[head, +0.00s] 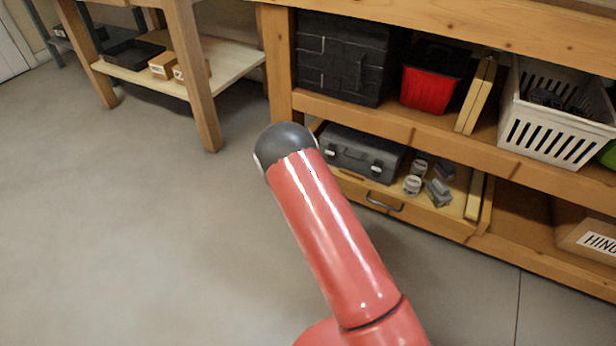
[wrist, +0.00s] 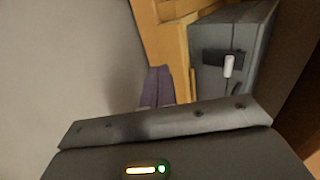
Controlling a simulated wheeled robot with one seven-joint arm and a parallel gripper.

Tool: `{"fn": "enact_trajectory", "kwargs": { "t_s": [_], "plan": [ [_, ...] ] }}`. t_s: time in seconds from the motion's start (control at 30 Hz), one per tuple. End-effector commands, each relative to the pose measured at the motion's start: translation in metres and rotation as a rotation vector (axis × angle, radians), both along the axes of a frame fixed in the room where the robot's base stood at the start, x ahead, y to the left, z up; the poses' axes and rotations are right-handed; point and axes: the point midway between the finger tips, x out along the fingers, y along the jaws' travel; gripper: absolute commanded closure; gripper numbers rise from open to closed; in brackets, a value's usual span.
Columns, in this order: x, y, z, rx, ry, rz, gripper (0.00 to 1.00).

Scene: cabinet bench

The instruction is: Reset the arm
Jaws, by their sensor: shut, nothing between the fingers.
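My red arm (head: 335,235) with its dark rounded joint reaches up from the bottom of the head view, in front of the bench. My gripper is hidden in the head view. In the wrist view my gripper (wrist: 159,70) shows as two purplish fingers side by side, shut with nothing between them. Beyond them, up and to the right, is a grey case (wrist: 258,35) with a dark latch and a white part, beside light wood. I cannot tell the exact gap between fingers and wood.
A wooden drawer with a metal handle (head: 384,203) sits low in the bench, its contents visible: a grey toolbox (head: 362,155) and several small grey parts (head: 437,192). Above are a black box (head: 345,60), red bin (head: 428,90) and white crate (head: 560,120). Floor (head: 130,230) at left is clear.

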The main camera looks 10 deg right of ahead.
Motion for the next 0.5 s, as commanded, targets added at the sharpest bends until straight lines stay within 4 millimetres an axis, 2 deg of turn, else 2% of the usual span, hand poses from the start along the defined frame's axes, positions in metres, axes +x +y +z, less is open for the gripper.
{"fn": "enact_trajectory", "kwargs": {
  "t_s": [0.2, 0.5],
  "plan": [
    [-0.022, 0.017, 0.028, 0.002, 0.000, 0.001, 1.00],
    [-0.038, 0.029, 0.043, 0.001, 0.001, 0.001, 1.00]
  ]
}}
